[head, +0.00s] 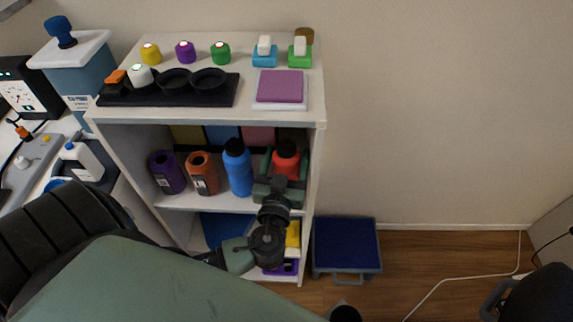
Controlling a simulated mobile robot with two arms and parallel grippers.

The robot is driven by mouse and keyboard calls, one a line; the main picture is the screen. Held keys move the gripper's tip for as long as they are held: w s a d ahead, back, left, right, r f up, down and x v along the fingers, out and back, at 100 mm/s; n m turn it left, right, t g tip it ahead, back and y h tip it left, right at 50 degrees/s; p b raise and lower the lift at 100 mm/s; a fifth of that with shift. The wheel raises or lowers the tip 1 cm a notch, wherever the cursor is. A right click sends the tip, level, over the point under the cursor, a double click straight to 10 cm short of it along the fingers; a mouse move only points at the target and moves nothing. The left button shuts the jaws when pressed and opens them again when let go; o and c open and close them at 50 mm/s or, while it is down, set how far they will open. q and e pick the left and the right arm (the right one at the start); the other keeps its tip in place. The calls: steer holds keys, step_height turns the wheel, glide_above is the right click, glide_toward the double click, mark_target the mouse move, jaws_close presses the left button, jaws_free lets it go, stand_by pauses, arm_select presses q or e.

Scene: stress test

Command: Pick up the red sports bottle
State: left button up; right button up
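The red sports bottle (287,161) stands upright on the upper inner shelf of the white shelf unit, at the right end of a row of bottles. Its top and upper body show; its lower part is hidden behind my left gripper. My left gripper (286,174) reaches into the shelf from the front, with its fingers apart, one on each side of the red bottle. I cannot tell whether the fingers press on it. My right gripper is not in view.
A blue bottle (238,168) stands close left of the red one, then an orange bottle (203,174) and a purple bottle (167,172). The shelf's right side wall (314,160) is close on the right. A blue-topped step stool (346,243) stands on the floor beside the unit.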

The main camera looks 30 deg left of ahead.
arm_select(q)
jaws_close()
steer(key=shift+r, duration=0.15)
